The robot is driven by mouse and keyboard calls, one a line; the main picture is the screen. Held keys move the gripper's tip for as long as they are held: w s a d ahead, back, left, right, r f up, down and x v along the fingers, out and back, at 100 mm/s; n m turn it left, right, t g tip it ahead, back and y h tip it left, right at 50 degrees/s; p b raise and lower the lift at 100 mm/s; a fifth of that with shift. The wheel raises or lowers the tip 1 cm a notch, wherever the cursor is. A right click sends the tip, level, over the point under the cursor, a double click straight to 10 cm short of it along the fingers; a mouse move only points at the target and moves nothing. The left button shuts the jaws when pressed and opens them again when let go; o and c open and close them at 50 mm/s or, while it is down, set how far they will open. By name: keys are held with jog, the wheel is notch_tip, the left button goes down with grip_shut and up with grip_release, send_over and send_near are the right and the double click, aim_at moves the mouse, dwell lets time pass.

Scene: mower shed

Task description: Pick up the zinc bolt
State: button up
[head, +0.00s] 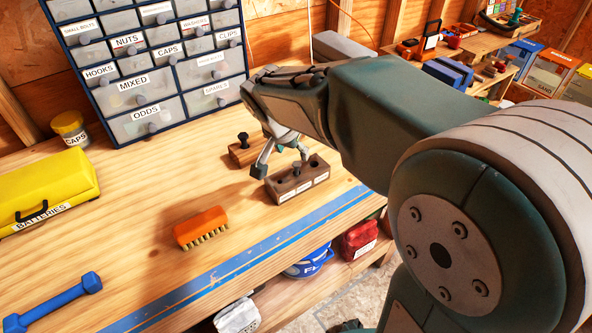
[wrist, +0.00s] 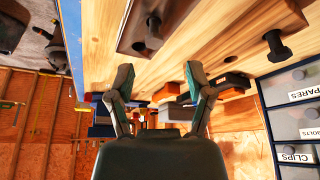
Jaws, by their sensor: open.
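A bolt (head: 297,169) stands upright in the dark wooden block (head: 292,190), which has open holes beside it and small labels on its front. A second dark bolt (head: 242,139) stands in a lighter wooden block (head: 243,155) behind and to the left. I cannot tell by colour which bolt is zinc. My gripper (head: 281,165) is open and empty, its fingers just above and behind the dark block. In the wrist view my open gripper (wrist: 158,70) shows with the near bolt (wrist: 153,35) beyond the fingertips, and the other bolt (wrist: 276,46) off to the right.
A labelled drawer cabinet (head: 155,65) stands at the back of the bench. An orange brush (head: 201,227), a blue dumbbell-shaped tool (head: 53,302), a yellow battery case (head: 45,190) and a yellow-lidded tub (head: 70,128) lie left. The bench between brush and cabinet is clear.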

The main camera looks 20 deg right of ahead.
aim_at(296, 164)
jog(key=x, duration=0.5)
jog(key=shift+s+f, duration=0.2)
jog(key=shift+s, duration=0.1)
grip_shut()
